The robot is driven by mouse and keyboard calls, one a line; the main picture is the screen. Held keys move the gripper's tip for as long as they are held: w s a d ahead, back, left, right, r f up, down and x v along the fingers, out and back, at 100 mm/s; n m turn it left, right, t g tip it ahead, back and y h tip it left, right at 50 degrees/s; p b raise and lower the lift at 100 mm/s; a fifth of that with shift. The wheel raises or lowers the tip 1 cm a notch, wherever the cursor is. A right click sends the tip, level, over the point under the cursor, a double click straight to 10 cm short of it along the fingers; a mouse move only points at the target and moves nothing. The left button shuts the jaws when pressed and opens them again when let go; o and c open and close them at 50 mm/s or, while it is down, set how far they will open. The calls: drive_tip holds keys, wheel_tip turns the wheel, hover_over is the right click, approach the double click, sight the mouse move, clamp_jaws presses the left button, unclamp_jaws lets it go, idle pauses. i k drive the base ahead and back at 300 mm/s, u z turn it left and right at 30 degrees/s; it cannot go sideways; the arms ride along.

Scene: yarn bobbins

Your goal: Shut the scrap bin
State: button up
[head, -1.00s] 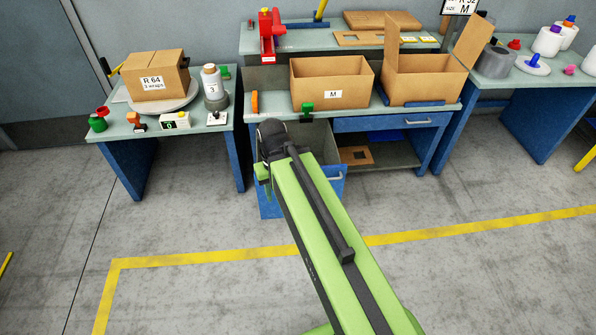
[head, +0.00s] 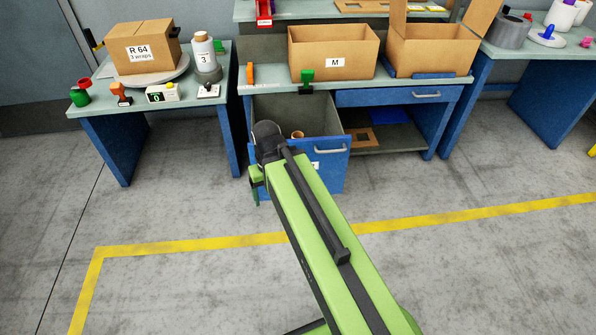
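The scrap bin (head: 325,169) is a blue-fronted pull-out drawer with a light handle under the middle bench. It stands pulled out, and its grey inside shows with a small brown ring-shaped thing (head: 297,134) in it. My green arm reaches up from the bottom right and covers the left part of the bin's front. My gripper (head: 256,190) is at the arm's far end, in front of the bin's left side. Its fingers are mostly hidden by the arm, so I cannot tell whether it is open or touches the bin.
The middle bench (head: 385,97) bears open cardboard boxes, one marked M (head: 333,52). A closed drawer (head: 405,97) and a low shelf (head: 384,138) are right of the bin. A left table (head: 128,118) holds a box and stamps. The floor inside the yellow line is clear.

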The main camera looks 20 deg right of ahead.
sight(325, 143)
drive_tip(key=z, duration=0.45)
drive_tip(key=k, duration=1.25)
drive_tip(key=z, duration=0.1)
drive_tip(key=i, duration=0.9)
drive_tip(key=u, duration=0.75)
drive_tip(key=i, duration=0.8)
drive_tip(key=u, duration=0.6)
